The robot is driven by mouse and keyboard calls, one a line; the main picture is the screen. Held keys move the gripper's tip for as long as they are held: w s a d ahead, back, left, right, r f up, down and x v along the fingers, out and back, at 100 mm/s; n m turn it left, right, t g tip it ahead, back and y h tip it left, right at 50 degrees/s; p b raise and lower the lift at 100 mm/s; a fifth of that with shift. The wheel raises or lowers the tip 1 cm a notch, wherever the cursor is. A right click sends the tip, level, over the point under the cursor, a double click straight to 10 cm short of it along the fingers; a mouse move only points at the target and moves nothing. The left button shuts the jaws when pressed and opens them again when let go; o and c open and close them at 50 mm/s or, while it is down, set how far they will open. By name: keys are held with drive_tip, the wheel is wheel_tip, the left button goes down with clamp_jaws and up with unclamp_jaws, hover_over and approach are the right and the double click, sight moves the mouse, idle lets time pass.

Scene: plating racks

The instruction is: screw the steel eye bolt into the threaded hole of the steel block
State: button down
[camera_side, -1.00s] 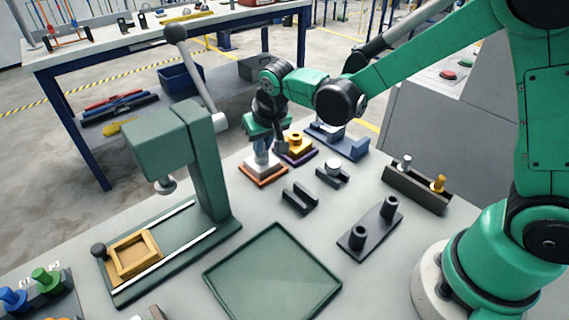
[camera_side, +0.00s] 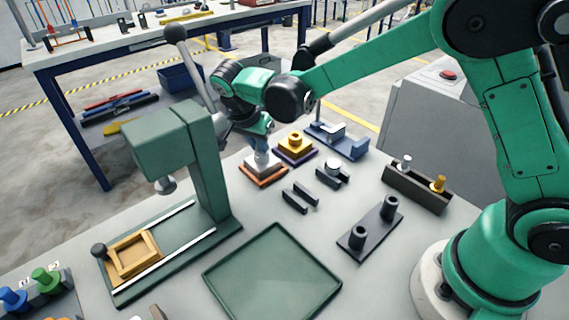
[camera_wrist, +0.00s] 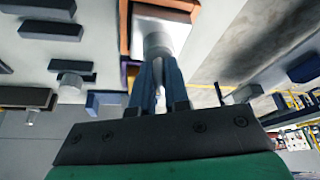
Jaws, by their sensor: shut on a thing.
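The steel block (camera_side: 263,170) is pale and sits on an orange base (camera_side: 271,179) at the back of the bench. In the wrist view the block (camera_wrist: 144,13) and the orange base's edge (camera_wrist: 124,28) show at the top. My gripper (camera_side: 260,148) is directly above the block, pointing down. In the wrist view its blue fingers (camera_wrist: 159,80) are shut on the steel eye bolt (camera_wrist: 160,42), whose pale round part shows at the fingertips. The eye is mostly hidden between the fingers. The threaded hole is hidden, and I cannot tell how deep the bolt sits.
A brass part (camera_side: 295,142) on a purple base stands close right of the block, with a blue fixture (camera_side: 340,142) beyond it. A green press (camera_side: 205,180) stands left. Black holders (camera_side: 300,197) and a two-post rack (camera_side: 368,230) lie nearer. An empty green tray (camera_side: 272,275) is in front.

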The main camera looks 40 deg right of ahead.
drive_tip(key=c, duration=0.8)
unclamp_jaws()
drive_tip(key=shift+m, duration=0.3)
drive_tip(key=shift+r, duration=0.1)
